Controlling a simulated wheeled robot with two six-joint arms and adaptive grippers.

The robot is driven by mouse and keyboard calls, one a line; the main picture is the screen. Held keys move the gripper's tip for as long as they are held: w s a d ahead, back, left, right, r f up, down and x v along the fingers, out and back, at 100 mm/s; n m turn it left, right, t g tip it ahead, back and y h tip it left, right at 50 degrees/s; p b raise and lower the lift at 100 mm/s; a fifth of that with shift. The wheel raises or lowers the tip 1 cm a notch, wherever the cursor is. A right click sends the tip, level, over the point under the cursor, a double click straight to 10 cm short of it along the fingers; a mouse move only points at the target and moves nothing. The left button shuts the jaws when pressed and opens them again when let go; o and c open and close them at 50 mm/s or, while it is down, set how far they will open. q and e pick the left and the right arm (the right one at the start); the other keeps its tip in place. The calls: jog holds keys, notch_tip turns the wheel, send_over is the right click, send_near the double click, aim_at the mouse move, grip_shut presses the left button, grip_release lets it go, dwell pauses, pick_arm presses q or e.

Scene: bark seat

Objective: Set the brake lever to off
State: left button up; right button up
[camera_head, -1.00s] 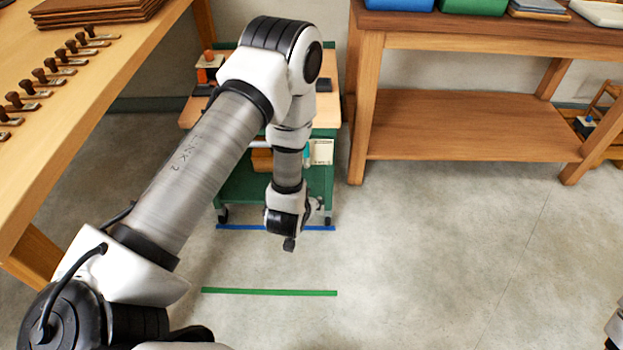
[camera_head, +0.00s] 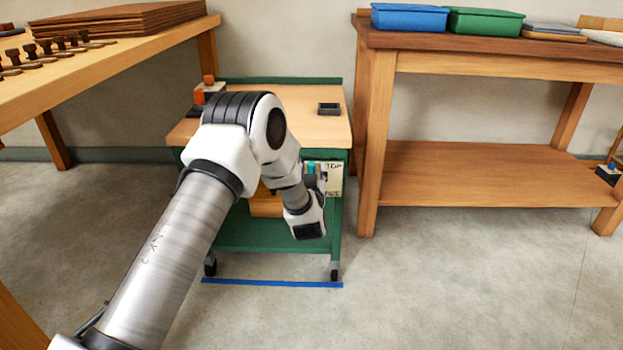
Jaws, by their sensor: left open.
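A green cart (camera_head: 270,235) with a wooden top stands ahead. A small teal piece (camera_head: 311,167), perhaps the tip of the brake lever, shows on its front beside a pale card (camera_head: 333,178) with writing too small to read. My left arm reaches across to the cart's front. My left gripper (camera_head: 318,182) is open, pointing away from me just below and beside the teal piece. Its fingers are mostly hidden by my wrist, and I cannot tell whether they touch anything. The rest of the lever is hidden. My right gripper is not in view.
A blue tape line (camera_head: 272,282) lies on the floor before the cart. A wooden table with stamp-like pieces (camera_head: 60,43) stands left. A shelved bench (camera_head: 480,175) stands close on the right, bearing blue (camera_head: 409,18) and green (camera_head: 485,21) boxes. Floor at right is clear.

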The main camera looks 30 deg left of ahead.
pick_arm(q)
jog(key=shift+w+a, duration=0.2)
jog(key=shift+w, duration=0.1)
grip_shut()
jog(key=shift+r, duration=0.1)
